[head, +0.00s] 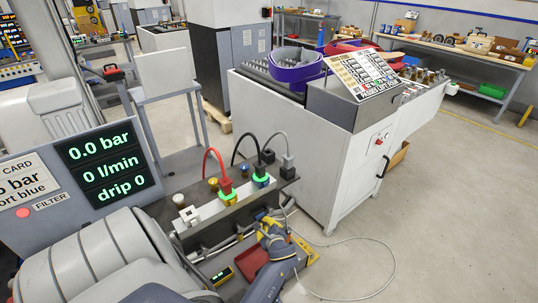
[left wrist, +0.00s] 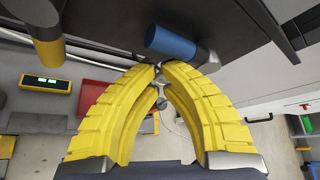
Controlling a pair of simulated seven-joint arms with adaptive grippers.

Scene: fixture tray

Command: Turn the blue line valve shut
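The blue valve handle (left wrist: 172,42) shows as a short blue cylinder under the dark bench in the left wrist view, with a grey metal end on its right. My left gripper (left wrist: 159,70) has yellow fingers whose tips come together just short of the handle's lower left end. Nothing is clearly held between them; whether the tips touch the handle I cannot tell. In the head view the left gripper (head: 272,228) is at the bench's front edge, below the hose ports, and hides the handle. A gauge display (head: 107,163) reads 0.0 bar, 0 l/min, drip 0. My right gripper is out of view.
A yellow cylinder (left wrist: 47,50) hangs left of the blue handle. Red (head: 213,163) and other hoses rise from green-lit ports above the gripper. A red tray (head: 250,264) and a small yellow meter (head: 221,276) lie below.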

